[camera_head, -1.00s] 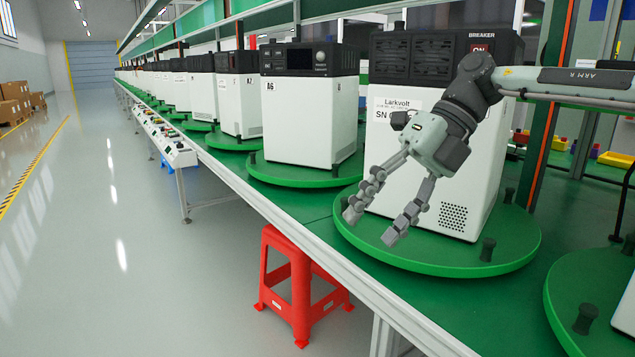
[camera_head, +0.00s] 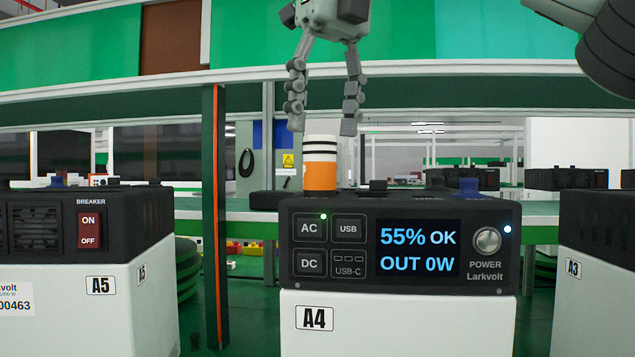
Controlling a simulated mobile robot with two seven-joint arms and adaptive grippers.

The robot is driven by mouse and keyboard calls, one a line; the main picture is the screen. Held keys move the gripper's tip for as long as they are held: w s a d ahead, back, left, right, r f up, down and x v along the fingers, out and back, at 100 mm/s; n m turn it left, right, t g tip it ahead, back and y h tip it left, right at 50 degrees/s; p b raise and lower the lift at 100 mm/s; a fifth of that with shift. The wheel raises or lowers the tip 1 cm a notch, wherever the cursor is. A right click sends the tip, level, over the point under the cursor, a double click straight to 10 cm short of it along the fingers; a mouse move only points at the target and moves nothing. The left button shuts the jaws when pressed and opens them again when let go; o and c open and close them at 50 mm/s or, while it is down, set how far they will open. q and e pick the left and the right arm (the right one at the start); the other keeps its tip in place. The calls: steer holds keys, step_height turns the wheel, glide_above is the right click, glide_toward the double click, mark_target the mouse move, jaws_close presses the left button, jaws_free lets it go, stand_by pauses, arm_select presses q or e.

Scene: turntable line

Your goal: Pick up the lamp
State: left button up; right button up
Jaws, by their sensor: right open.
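An orange cylinder (camera_head: 320,176) with a white top and black bands stands upright on the power unit marked A4 (camera_head: 400,325); it is the only lamp-like thing, though I cannot tell for sure that it is the lamp. My right gripper (camera_head: 322,126) points down just above it, fingers apart on either side of its top. The gripper is open and holds nothing. The cylinder's lower end meets the unit's top behind its front edge. My left gripper is not in view.
Unit A5 (camera_head: 95,300) stands at the left and unit A3 (camera_head: 598,290) at the right, with gaps between. A green post with an orange edge (camera_head: 215,240) stands left of A4. A shelf edge (camera_head: 440,75) runs behind the gripper.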

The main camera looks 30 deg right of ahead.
mark_target(320, 155)
steer(key=shift+s+a+f, duration=0.1)
steer(key=shift+a+f, duration=0.05)
steer(key=shift+f, duration=0.3)
steer(key=shift+w+a+f, duration=0.1)
steer(key=shift+f, duration=1)
steer(key=shift+w+a+f, duration=0.1)
steer(key=shift+f, duration=1)
steer(key=shift+c, duration=0.5)
steer(key=c, duration=1.2)
